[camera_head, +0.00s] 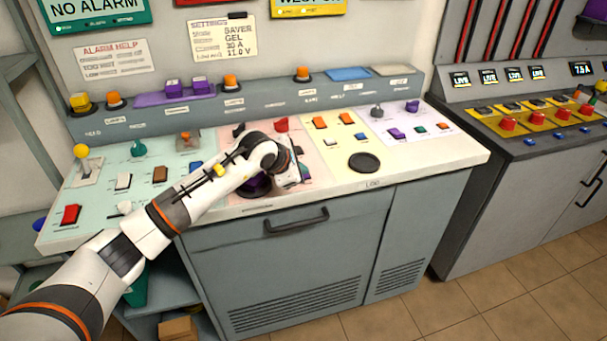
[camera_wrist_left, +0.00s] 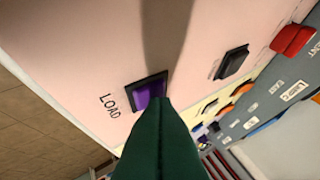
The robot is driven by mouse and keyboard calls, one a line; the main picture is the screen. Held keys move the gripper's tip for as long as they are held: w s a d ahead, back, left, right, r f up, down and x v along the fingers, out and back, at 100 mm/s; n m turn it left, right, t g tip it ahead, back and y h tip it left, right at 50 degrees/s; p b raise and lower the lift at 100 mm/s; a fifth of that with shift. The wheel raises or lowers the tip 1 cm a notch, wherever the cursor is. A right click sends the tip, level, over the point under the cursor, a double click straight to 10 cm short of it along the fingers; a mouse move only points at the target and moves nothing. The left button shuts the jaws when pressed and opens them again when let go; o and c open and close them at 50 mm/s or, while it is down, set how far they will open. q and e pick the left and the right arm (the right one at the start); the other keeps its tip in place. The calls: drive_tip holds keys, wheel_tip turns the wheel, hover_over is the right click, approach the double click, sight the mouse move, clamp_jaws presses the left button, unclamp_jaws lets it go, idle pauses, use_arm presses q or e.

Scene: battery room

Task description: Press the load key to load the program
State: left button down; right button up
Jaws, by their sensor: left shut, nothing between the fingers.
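The load key is a purple key (camera_wrist_left: 150,96) in a dark square frame, with "LOAD" printed beside it on the pale pink panel, in the left wrist view. My left gripper (camera_wrist_left: 163,106) is shut and empty; its dark green fingers reach up from the bottom edge, and their tip overlaps the lower edge of the key. I cannot tell whether they touch it. In the head view my left gripper (camera_head: 289,172) hangs over the pink part of the sloping console (camera_head: 340,178). There, I cannot make out the load key around the gripper. My right gripper is in neither view.
A black rocker (camera_wrist_left: 232,62) and a red switch (camera_wrist_left: 292,41) stand beyond the key. A dark round pad (camera_head: 364,162) lies right of my gripper. A drawer handle (camera_head: 297,221) sticks out below the console's front edge. A second console (camera_head: 520,150) stands at right.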

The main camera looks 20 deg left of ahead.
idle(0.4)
use_arm(q)
drive_tip(key=shift+r+p, duration=0.35)
drive_tip(key=shift+r, duration=0.4)
drive_tip(key=shift+r+p, duration=1.2)
drive_tip(key=shift+r, duration=1.35)
drive_tip(key=shift+f, duration=0.1)
